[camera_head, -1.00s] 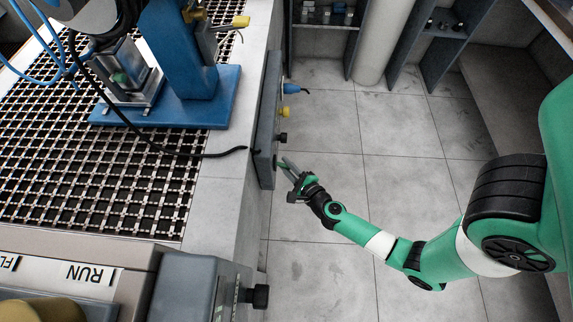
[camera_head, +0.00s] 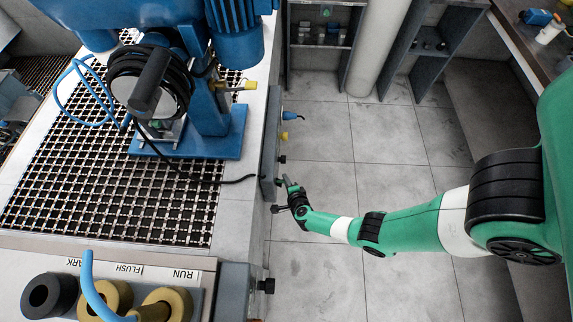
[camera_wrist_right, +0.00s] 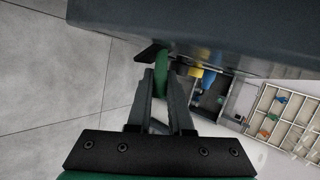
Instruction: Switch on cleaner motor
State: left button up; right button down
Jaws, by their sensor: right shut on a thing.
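A grey switch panel (camera_head: 270,140) is on the side of the bench, with a row of handles. The row has a blue handle (camera_head: 293,116), a yellow handle (camera_head: 289,136) and a black knob (camera_head: 282,159). My right gripper (camera_head: 284,183) is at the near end of this row, against the panel. In the right wrist view its fingers (camera_wrist_right: 160,88) are shut on a green handle (camera_wrist_right: 163,72) below the grey panel box. I cannot read any label that tells which handle is the cleaner motor's. My left gripper is not in view.
A blue machine (camera_head: 190,145) stands on the grated bench. A black cable (camera_head: 215,181) runs over the bench to its edge near the panel. Another black knob (camera_head: 266,286) sticks out from the bench nearer to me. The tiled floor (camera_head: 380,140) is open beside the panel.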

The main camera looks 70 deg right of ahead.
jog(key=shift+w+r+n+g+p, duration=0.15)
jog(key=shift+r+n+g+p, duration=0.25)
jog(key=shift+n+g+p, duration=0.35)
jog(key=c, duration=0.8)
grip_release()
jog(key=shift+c, duration=0.2)
jog(key=p+v, duration=0.8)
jog(key=v, duration=0.3)
jog(key=shift+a, duration=0.35)
jog(key=shift+r, duration=0.15)
